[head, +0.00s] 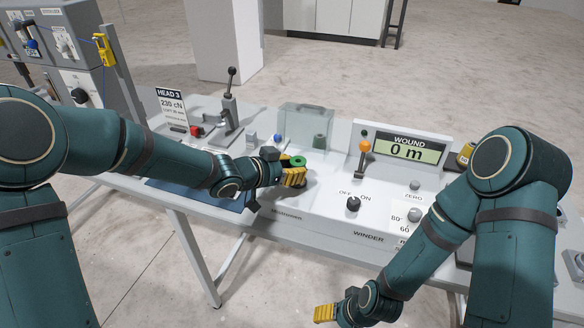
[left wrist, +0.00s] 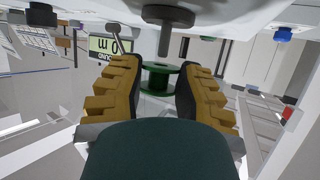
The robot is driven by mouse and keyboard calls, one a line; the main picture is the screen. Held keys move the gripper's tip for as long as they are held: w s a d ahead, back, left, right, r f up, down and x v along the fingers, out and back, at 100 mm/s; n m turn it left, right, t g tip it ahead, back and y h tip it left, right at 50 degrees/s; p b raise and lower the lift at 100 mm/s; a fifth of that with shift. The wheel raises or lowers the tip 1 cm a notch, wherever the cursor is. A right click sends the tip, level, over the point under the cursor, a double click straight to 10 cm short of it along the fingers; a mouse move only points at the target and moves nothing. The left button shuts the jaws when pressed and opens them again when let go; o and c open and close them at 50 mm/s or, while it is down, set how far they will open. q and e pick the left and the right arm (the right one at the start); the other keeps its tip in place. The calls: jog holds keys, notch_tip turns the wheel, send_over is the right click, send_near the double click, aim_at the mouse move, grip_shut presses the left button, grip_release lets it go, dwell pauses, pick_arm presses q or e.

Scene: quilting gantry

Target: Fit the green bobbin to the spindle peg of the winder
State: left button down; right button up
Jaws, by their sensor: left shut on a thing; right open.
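The green bobbin (head: 298,160) is in my left gripper (head: 294,177), above the left part of the winder deck (head: 285,220). In the left wrist view, which is upside down, the bobbin (left wrist: 160,79) sits between the two yellow fingers. The grey spindle peg (left wrist: 165,41) stands on a dark round base in that view. Its free end points at the bobbin and appears just short of it, roughly in line. I cannot make out the peg in the head view, around the gripper and bobbin. My right gripper (head: 325,313) is open and empty, low in front of the winder.
A lever with an orange knob (head: 364,146) and the WOUND display (head: 405,148) stand right of the bobbin. A clear cover (head: 305,118), a dark green cylinder (head: 319,141) and a blue knob (head: 278,138) are behind it. A black-handled lever stand (head: 230,105) is further left.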

pick_arm(q)
jog(key=shift+f+b, duration=1.25)
jog(key=shift+f, duration=0.55)
jog(key=c, duration=0.7)
grip_release()
jog(key=shift+a+r, duration=0.1)
jog(key=v, duration=1.2)
jog(key=shift+o, duration=0.3)
